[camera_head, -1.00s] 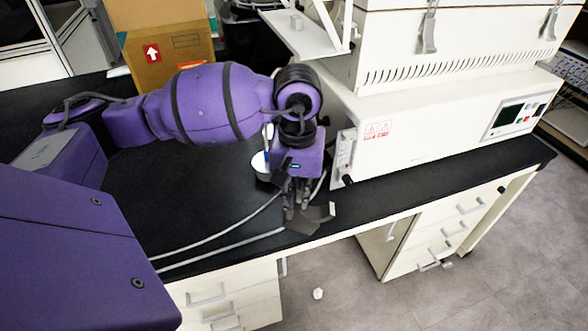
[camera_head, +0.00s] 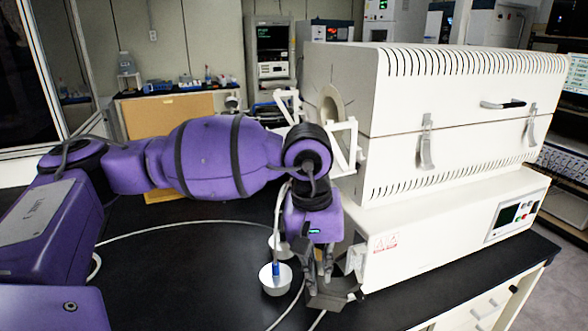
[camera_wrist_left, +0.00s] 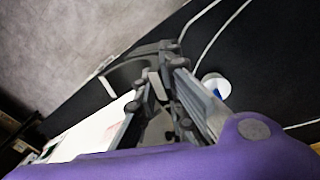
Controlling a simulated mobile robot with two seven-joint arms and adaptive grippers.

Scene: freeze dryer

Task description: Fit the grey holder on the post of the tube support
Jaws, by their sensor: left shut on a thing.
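My left gripper (camera_head: 319,268) points down over the front of the black bench, just left of the white furnace's base. It is shut on the grey holder (camera_head: 335,296), a dark grey curved piece below the fingertips. In the left wrist view, the holder (camera_wrist_left: 132,72) spreads beyond the fingers of the gripper (camera_wrist_left: 163,85). White frame-like brackets (camera_head: 349,143), apparently the tube support, stand at the furnace's left end, behind my gripper and apart from the holder. My arm hides part of them, and I cannot make out the post clearly. My right gripper is not in view.
The white furnace (camera_head: 455,110) fills the bench's right side. A white cup (camera_head: 276,285) with something blue stands left of the holder, with another partly hidden behind it. Pale hoses (camera_head: 180,224) cross the bench (camera_head: 170,270). A cardboard box (camera_head: 165,118) stands behind my arm.

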